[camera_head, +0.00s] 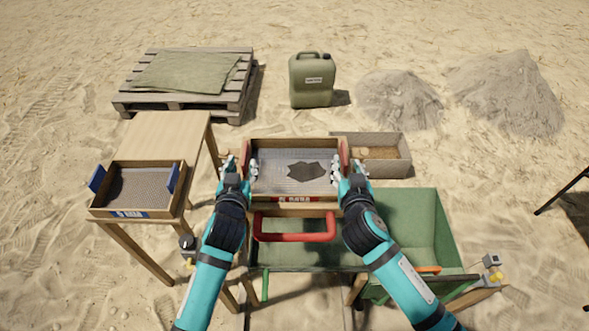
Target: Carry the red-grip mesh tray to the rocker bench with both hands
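The red-grip mesh tray (275,181) is a wooden frame with a grey mesh floor, a red grip on each side and a red front label. A dark flat piece (306,171) lies on its mesh. My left gripper (241,170) has its fingers on both sides of the left grip; my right gripper (347,172) does the same at the right grip. Both look closed on the tray. The tray is level over the back of the green rocker bench (410,215), which has a red handle (295,237) in front. I cannot tell whether the tray touches the bench.
A blue-grip mesh tray (140,190) sits on a wooden table (165,135) at left. Behind are a pallet with a folded cloth (185,72), a green jerrycan (312,80) and sand piles (505,92). A grey box (390,155) stands right of the held tray.

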